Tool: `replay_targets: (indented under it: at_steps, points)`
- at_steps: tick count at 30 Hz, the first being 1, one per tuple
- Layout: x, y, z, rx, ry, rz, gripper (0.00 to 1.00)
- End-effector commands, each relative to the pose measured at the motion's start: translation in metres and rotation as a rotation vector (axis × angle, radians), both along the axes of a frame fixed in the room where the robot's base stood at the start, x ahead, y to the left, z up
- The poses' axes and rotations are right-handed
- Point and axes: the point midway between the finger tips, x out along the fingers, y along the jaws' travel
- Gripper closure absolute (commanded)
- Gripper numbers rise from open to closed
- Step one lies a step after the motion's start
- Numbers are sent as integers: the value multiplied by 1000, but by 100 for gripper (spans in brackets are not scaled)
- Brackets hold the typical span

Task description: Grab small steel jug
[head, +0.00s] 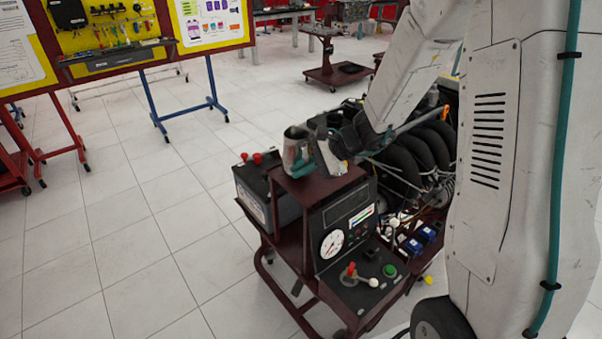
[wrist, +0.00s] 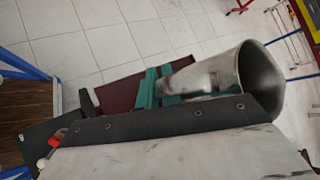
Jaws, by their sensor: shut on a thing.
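The small steel jug (head: 296,152) is at the top of the dark red engine trainer stand, at its left end in the head view. In the wrist view the jug (wrist: 232,75) is a shiny metal vessel with its open mouth to the right. My gripper (head: 305,163) has teal fingertips at the jug in the head view. In the wrist view my gripper (wrist: 158,86) is shut on the jug's narrow left side, probably its handle. Part of the jug is hidden behind a dark part of my gripper. I cannot tell whether the jug touches the stand top.
The stand's dark red top (head: 318,181) is below the jug. A battery with red caps (head: 262,193) stands to its left, and a gauge panel (head: 342,232) is in front. Black engine pipes (head: 420,152) lie to the right.

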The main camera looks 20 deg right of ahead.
Motion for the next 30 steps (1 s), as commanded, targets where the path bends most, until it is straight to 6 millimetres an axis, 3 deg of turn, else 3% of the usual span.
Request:
replay_targets:
  at_steps: [5, 30]
  points:
    - [-1, -1, 17, 0, -3, -2, 100]
    - [-98, -56, 25, -1, -1, -3, 100]
